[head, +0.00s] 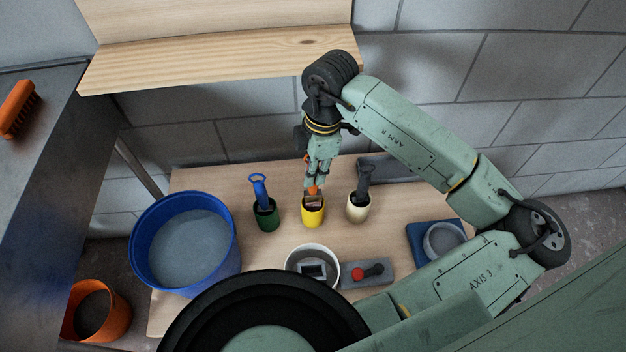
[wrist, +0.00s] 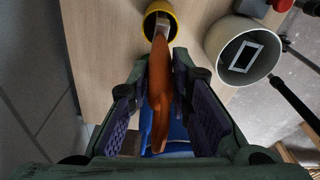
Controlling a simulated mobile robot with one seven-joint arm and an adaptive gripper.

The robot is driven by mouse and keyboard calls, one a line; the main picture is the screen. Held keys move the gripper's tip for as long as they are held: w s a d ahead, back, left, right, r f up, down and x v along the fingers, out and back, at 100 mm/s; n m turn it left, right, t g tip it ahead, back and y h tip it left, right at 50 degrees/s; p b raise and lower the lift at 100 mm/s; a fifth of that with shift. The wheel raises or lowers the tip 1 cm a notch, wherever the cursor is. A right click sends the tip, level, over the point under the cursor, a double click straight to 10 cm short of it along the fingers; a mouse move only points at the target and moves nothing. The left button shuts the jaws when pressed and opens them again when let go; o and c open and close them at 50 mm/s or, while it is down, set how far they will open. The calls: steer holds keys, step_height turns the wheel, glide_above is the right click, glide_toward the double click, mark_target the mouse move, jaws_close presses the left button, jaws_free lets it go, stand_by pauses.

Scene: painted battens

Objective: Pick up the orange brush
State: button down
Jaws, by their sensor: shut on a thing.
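An orange brush (head: 314,190) stands in the yellow cup (head: 313,212) on the wooden table, its handle up. My gripper (head: 318,174) is directly above that cup and shut on the handle. In the wrist view the orange handle of the brush (wrist: 159,92) runs between the two fingers of my gripper (wrist: 161,70). The pale lower end of the brush reaches into the mouth of the yellow cup (wrist: 172,11). The bristles are hidden inside the cup.
A green cup (head: 267,217) with a blue-handled tool and a cream cup (head: 358,210) with a dark-handled tool flank the yellow cup. A blue bucket (head: 139,252) stands left. A wooden shelf (head: 220,62) hangs above. An orange scrubbing brush (head: 17,110) lies far left.

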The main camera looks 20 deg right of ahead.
step_height(320, 180, up, 13)
steer(key=shift+f+b, duration=0.1)
steer(key=shift+b, duration=0.9)
steer(key=shift+a, duration=0.1)
